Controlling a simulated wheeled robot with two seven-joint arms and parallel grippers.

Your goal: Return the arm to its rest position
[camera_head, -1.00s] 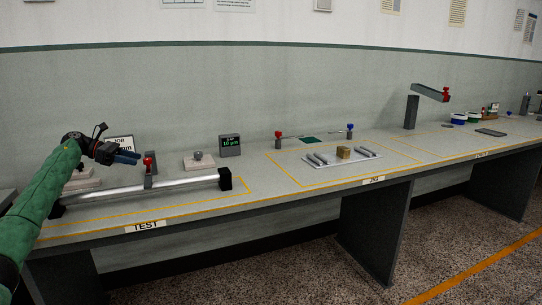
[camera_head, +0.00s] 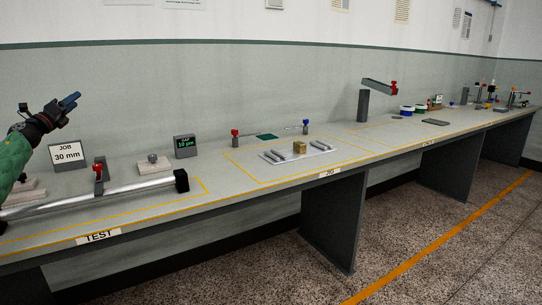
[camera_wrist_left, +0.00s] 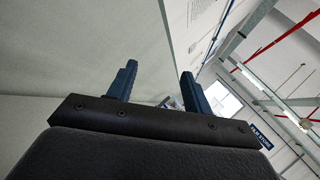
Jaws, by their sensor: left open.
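My left arm in its green sleeve comes in from the left edge of the head view. My right gripper is not in view.
Below lies a long silver bar (camera_head: 110,192) in the TEST area, with a red-knobbed post (camera_head: 99,176) beside it. A gap display (camera_head: 185,146) stands behind. A tray (camera_head: 326,147) with pins and a brass block (camera_head: 299,147) lies further right. Air above the bench is clear.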

